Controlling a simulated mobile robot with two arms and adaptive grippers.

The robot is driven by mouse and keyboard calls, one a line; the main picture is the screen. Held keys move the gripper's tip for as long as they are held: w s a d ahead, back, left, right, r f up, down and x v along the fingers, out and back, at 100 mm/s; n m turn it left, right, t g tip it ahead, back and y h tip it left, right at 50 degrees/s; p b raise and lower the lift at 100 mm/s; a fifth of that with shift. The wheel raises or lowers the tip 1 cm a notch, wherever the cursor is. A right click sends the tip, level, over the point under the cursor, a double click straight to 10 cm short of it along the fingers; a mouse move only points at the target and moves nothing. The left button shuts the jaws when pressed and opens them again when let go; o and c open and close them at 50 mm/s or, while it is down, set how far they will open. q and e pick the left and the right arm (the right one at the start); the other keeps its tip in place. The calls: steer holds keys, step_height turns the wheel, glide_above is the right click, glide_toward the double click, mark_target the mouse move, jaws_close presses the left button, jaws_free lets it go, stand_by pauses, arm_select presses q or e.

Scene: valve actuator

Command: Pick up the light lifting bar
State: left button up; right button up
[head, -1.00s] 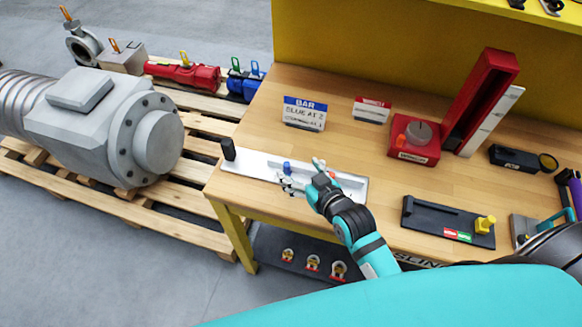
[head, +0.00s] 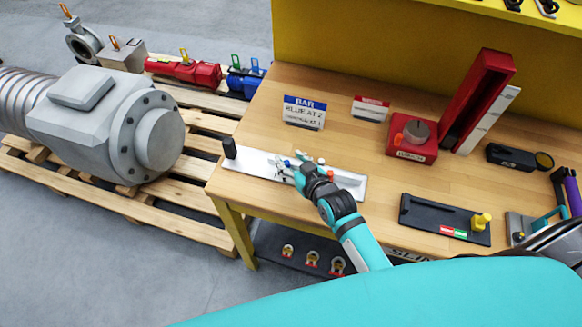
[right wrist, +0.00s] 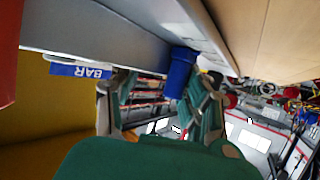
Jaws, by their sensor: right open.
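The light lifting bar (head: 258,161) is a long pale, flat bar lying along the left front of the wooden bench. It carries a black block at its left end, a blue knob (head: 287,163) near its middle and an orange-red piece (head: 330,175) to the right. My right gripper (head: 297,162) is open at the bar's middle, by the blue knob. In the right wrist view the bar (right wrist: 120,45) crosses the top, and the blue knob (right wrist: 181,72) shows close by the right-hand finger of my gripper (right wrist: 160,88). Contact cannot be told. My left gripper is not seen.
A sign reading BAR (head: 304,112) stands behind the bar. To the right are a red fixture (head: 413,140), a black tray (head: 445,218) with a yellow knob, and a black tool (head: 512,157). A pallet (head: 75,190) with a grey actuator stands left of the bench.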

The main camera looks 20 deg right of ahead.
jaws_close()
steer(key=shift+s+f, duration=0.1)
steer(key=shift+f, duration=0.05)
